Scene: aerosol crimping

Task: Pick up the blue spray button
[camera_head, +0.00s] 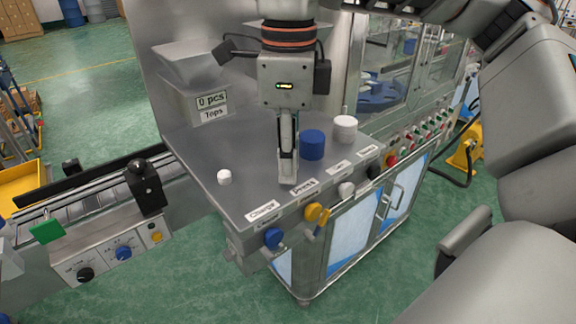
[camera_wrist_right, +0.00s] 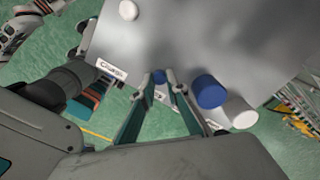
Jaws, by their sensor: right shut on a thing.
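My right gripper (camera_head: 287,180) points down at the worktop, with its fingertips near the front labels. In the head view the fingers hide the button. I cannot tell whether the button still touches the worktop. My left gripper is not in view.
A larger blue cylinder (camera_head: 312,145) stands close beside the gripper, with a white cylinder (camera_head: 345,128) behind it. A small white button (camera_head: 224,177) lies to the left on the grey worktop (camera_head: 240,200). A metal bin (camera_head: 190,105) stands at the back left.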

